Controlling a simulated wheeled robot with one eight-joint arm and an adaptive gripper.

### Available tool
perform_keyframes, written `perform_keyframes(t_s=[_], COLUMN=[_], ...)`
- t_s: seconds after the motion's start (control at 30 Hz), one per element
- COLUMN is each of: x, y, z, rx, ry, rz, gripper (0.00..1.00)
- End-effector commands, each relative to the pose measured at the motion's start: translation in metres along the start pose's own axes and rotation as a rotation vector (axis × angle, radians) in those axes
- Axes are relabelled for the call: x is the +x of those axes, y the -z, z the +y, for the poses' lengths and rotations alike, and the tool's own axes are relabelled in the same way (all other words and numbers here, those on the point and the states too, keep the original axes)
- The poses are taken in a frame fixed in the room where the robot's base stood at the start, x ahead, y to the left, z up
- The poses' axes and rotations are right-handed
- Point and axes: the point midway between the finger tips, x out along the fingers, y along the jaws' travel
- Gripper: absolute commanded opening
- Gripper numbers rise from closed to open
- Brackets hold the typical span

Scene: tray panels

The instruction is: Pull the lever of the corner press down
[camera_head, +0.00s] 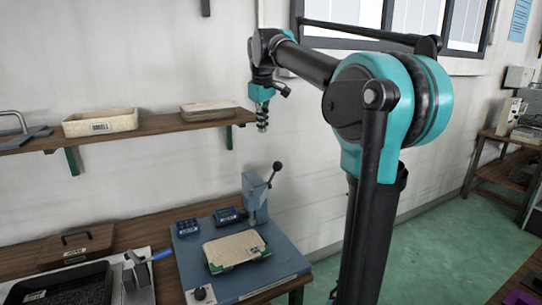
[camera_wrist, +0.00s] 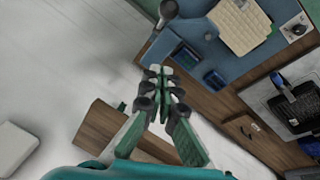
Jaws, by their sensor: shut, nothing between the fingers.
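The corner press (camera_head: 254,197) is a blue-grey column at the back of a blue base plate on the bench. Its lever (camera_head: 272,176) points up and slightly right, ending in a dark ball knob (camera_head: 277,166). In the wrist view the knob (camera_wrist: 168,8) shows at the top edge, with the press column (camera_wrist: 162,45) below it. My gripper (camera_head: 262,127) is shut and empty, pointing down. It hangs above the press, apart from the lever, beside the right end of the wall shelf. In the wrist view its fingertips (camera_wrist: 158,72) meet below the press column.
The shelf (camera_head: 150,129) carries beige trays and ends close to my gripper's left. A beige panel (camera_head: 236,251) lies on the blue plate (camera_head: 285,262), with small blue boxes (camera_head: 227,215) behind it. A brown box (camera_head: 75,246) stands left. The wall is close behind the press.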

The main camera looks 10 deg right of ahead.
Motion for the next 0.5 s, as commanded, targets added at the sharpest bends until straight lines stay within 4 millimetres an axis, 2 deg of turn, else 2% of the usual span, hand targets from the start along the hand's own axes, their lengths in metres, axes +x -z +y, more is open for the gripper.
perform_keyframes(t_s=[0.23, 0.5], x=[0.015, 0.065], y=[0.0, 0.0], z=[0.0, 0.001], rx=[0.001, 0.002], ry=[0.0, 0.0], rz=[0.0, 0.0], gripper=[0.0, 0.0])
